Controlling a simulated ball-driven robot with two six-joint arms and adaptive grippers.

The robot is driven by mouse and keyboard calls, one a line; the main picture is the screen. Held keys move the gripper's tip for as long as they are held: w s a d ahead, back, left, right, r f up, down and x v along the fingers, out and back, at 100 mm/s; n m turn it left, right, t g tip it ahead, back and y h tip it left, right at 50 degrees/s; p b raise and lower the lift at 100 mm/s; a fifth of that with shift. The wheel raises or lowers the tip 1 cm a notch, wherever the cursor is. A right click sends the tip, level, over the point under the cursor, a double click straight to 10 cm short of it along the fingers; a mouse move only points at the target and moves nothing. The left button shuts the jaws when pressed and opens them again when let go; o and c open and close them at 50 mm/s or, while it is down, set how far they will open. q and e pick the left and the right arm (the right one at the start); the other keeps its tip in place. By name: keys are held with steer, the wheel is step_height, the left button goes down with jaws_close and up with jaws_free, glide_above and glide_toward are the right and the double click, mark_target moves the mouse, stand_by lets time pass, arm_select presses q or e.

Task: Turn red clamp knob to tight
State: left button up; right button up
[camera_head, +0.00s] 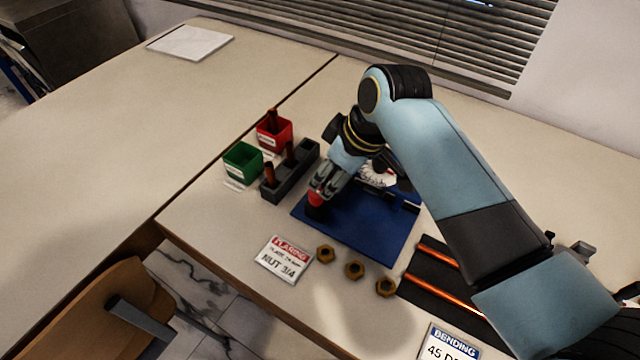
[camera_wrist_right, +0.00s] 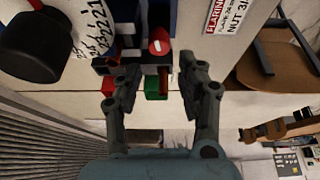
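The red clamp knob (camera_head: 315,199) is at the left part of the blue base plate (camera_head: 365,228), with a dark part below it. My right gripper (camera_head: 325,182) is just above the knob and partly overlaps it in the head view. In the right wrist view the red knob (camera_wrist_right: 159,46) shows beyond and between the two spread fingertips of the right gripper (camera_wrist_right: 158,62). The fingers are apart, with nothing visibly held. I cannot tell whether they touch the knob. A white dial (camera_head: 377,177) is partly hidden behind my right arm. My left gripper is not in view.
A dark rack (camera_head: 288,180) with copper pieces stands left of the plate, near a green bin (camera_head: 243,162) and a red bin (camera_head: 274,134). A NUT 3/4 card (camera_head: 283,259) and brass nuts (camera_head: 354,269) lie in front. Copper rods (camera_head: 455,294) lie right.

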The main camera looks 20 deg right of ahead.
mark_target(317, 192)
steer(key=x, duration=0.6)
steer(key=shift+w+f+b, duration=0.15)
steer(key=shift+b, duration=0.15)
steer(key=shift+w+a+f, duration=0.1)
steer(key=shift+w+f, duration=0.05)
steer(key=shift+f, duration=0.35)
